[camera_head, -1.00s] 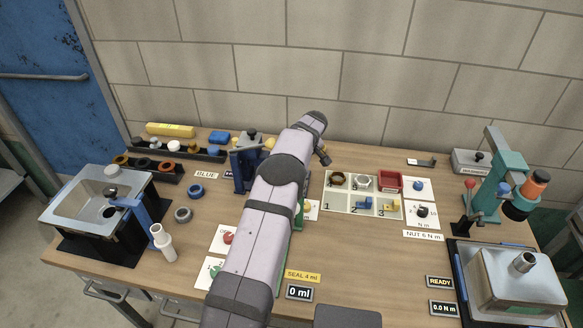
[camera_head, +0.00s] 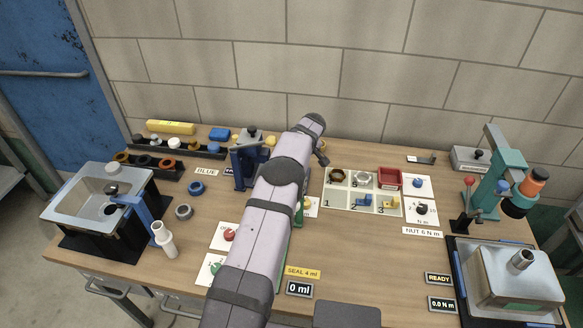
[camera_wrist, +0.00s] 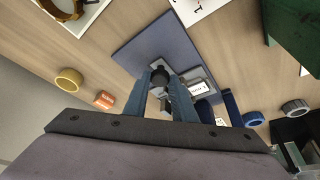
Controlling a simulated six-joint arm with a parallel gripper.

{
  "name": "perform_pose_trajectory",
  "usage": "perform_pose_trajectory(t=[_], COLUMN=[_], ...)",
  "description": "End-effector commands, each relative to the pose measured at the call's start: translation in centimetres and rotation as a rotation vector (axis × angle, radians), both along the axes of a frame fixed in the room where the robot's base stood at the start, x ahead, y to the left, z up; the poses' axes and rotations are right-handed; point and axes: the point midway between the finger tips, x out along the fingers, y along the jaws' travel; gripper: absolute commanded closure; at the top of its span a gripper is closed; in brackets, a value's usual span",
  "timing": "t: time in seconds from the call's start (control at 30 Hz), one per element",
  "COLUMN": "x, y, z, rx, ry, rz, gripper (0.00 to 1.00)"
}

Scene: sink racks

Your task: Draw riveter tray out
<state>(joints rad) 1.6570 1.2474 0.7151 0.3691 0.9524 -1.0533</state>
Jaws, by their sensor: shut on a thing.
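In the wrist view my gripper (camera_wrist: 161,82) is shut on a small black knob (camera_wrist: 162,75). The knob sits by a grey metal part with a white label (camera_wrist: 197,88) on a blue plate (camera_wrist: 150,42). In the head view my arm hides the gripper and the held knob. A blue stand (camera_head: 243,168) shows just left of the arm, with a grey block and black knob at its top. Which part is the riveter tray is not certain from these views; most of the blue device is behind the arm.
A blue ring (camera_head: 196,188) and a grey ring (camera_head: 184,212) lie left of the stand. A sectioned parts tray (camera_head: 362,210) lies right of my arm. A teal press (camera_head: 487,190) stands at the right. A metal basin (camera_head: 88,204) is at the left.

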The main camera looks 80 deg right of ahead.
Motion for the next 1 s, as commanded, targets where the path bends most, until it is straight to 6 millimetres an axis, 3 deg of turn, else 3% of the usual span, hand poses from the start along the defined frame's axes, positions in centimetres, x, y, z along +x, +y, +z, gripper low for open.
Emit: perform_pose_trajectory(t=[0.23, 0.4, 0.87, 0.9, 0.93, 1.0], x=[-5.6, -8.1, -9.5, -9.5, -9.5, -9.5], y=[-0.1, -0.1, 0.1, 0.1, 0.1, 0.1], z=[-0.5, -0.1, 0.1, 0.1, 0.1, 0.1], rx=[-0.004, -0.003, -0.002, -0.002, -0.002, -0.002], ry=[0.002, 0.002, 0.006, 0.006, 0.006, 0.004], rz=[-0.008, -0.005, -0.002, -0.002, -0.003, -0.003], gripper=[1.00, 1.00, 1.00, 0.67, 0.59, 0.57])
